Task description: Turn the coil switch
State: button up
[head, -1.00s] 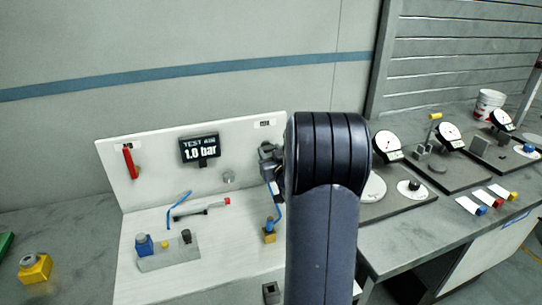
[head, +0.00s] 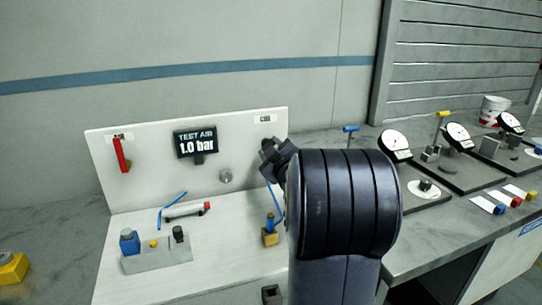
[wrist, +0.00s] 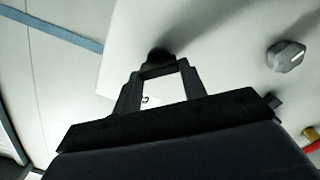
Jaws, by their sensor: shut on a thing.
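The white upright test panel (head: 245,135) carries a small label (head: 265,118) at its upper right, seemingly the coil label. My gripper (head: 270,150) is just below that label, at the panel's right edge. In the wrist view, my gripper (wrist: 161,68) has its two fingertips at a dark rounded thing (wrist: 158,52), likely the coil switch, against the white panel. The jaws are shut on it. It is blurred and partly covered, so its turn angle cannot be told. In the head view the switch is hidden behind my gripper and arm.
A red lever (head: 121,155), a display reading 1.0 bar (head: 195,142) and a grey knob (head: 226,177) are on the panel. The knob also shows in the wrist view (wrist: 287,55). A grey block (head: 158,258) stands below. Dial gauges (head: 395,142) stand on the right bench.

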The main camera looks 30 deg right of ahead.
jog(key=shift+n, duration=0.3)
jog(key=o, duration=1)
notch_tip(320, 180, up, 10)
jog(key=p, duration=0.3)
jog(key=shift+p, duration=0.35)
notch_tip(320, 180, down, 10)
jog(key=b, duration=0.3)
jog(key=shift+b, duration=0.6)
